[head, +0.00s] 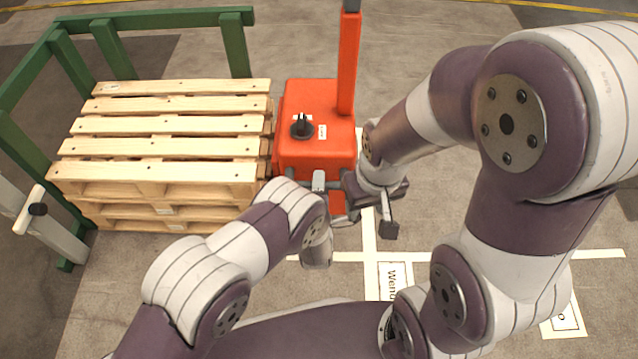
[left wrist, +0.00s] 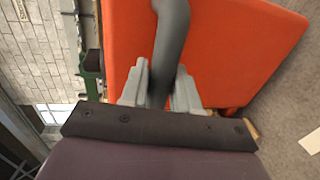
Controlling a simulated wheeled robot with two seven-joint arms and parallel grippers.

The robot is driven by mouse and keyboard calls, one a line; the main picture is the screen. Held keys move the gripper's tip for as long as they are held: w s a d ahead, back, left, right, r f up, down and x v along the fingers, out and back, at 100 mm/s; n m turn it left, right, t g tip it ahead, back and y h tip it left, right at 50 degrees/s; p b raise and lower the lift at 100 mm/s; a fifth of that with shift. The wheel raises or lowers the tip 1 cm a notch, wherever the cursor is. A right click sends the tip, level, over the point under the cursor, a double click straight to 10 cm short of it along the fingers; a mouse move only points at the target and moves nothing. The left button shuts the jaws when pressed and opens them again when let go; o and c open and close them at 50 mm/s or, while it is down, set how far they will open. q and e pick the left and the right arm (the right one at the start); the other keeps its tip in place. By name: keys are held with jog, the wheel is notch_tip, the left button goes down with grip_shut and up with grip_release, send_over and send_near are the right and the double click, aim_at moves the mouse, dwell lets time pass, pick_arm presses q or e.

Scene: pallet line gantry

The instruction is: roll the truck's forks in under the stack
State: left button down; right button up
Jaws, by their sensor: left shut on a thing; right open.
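The stack of wooden pallets (head: 165,150) stands at the left in the head view. The orange truck (head: 312,150) stands close against its right side, with a tall mast (head: 348,60) and a black knob on top. The truck's forks do not show, so I cannot tell how far they reach under the stack. My left gripper (head: 320,182) is at the truck's near side. In the left wrist view its fingers are shut on a dark grey handle bar (left wrist: 168,50) in front of the orange body (left wrist: 225,50). My right gripper (head: 385,212) is open, right of the truck's near corner.
A green frame (head: 150,20) bounds the stack at the back and left. White floor lines and a label (head: 393,280) lie in front of the truck. Floor behind the truck is clear.

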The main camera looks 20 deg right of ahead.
aim_at(307, 185)
pick_arm(q)
jog(key=shift+w+a+r+p, duration=0.1)
jog(key=shift+w+a+p, duration=0.15)
jog(key=shift+a, duration=0.35)
jog(key=shift+w+a+p, duration=0.1)
jog(key=shift+a+p, duration=0.1)
jog(key=shift+a, duration=0.4)
jog(key=shift+a+y, duration=0.25)
jog(key=shift+y, duration=0.05)
jog(key=c, duration=1)
grip_release()
jog(key=shift+s, duration=0.25)
jog(key=p+v, duration=0.6)
jog(key=v, duration=0.6)
jog(key=shift+a, duration=0.15)
